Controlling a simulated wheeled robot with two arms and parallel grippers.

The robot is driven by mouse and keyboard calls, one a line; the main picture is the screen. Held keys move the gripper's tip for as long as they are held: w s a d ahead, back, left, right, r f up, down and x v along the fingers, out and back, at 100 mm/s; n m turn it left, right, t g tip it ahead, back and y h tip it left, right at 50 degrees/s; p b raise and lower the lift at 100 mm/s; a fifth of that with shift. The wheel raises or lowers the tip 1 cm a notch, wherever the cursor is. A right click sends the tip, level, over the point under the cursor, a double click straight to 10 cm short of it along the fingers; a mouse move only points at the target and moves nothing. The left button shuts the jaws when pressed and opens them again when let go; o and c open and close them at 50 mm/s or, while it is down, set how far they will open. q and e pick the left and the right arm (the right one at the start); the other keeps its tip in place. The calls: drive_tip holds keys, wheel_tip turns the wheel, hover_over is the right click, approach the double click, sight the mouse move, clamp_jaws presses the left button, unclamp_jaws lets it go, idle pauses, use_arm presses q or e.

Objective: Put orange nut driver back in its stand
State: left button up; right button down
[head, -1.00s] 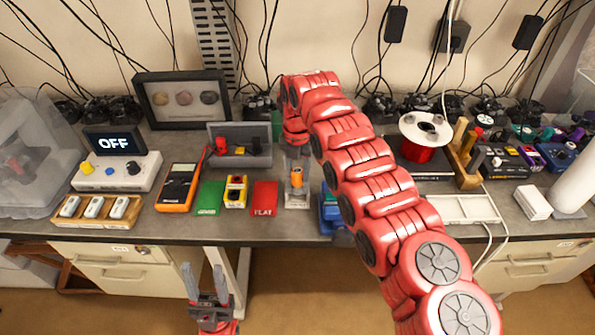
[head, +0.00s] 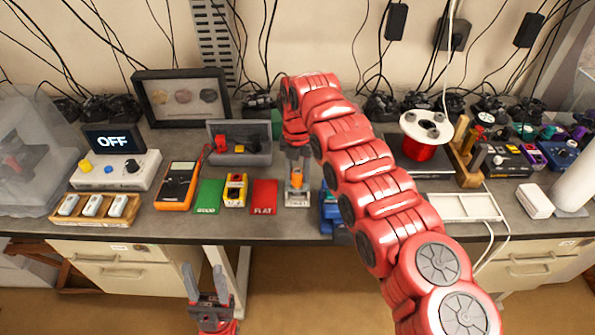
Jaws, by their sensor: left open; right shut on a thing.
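The orange nut driver shows only as a small bit of orange (head: 297,181) between the fingers of my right gripper (head: 297,176), which is shut on it. The gripper points down and hides most of the driver. A grey stand (head: 297,199) is on the table directly below and in front of these fingers. I cannot tell whether the driver's shaft is inside the stand or just above it. My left gripper (head: 207,284) is open and empty, low in front of the table's front edge.
Left of the stand are a red FLAT card (head: 264,197), a yellow holder (head: 235,190), a green GOOD card (head: 209,197) and an orange multimeter (head: 177,186). Blue items (head: 331,209) stand close on the right. A grey bin (head: 240,144) is behind.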

drive_tip(key=shift+s+f+b, duration=0.15)
drive_tip(key=shift+f+b, duration=0.15)
drive_tip(key=shift+b, duration=0.15)
idle(1.0)
drive_tip(key=c, duration=0.8)
unclamp_jaws()
drive_tip(key=shift+c, duration=0.2)
drive_tip(key=shift+o, duration=1.3)
drive_tip(key=shift+r, duration=0.1)
drive_tip(key=shift+r+p, duration=0.5)
drive_tip(key=shift+r, duration=0.75)
drive_tip(key=shift+r+p, duration=0.85)
drive_tip(key=shift+r, duration=0.65)
drive_tip(key=o, duration=0.6)
drive_tip(key=shift+c, duration=0.2)
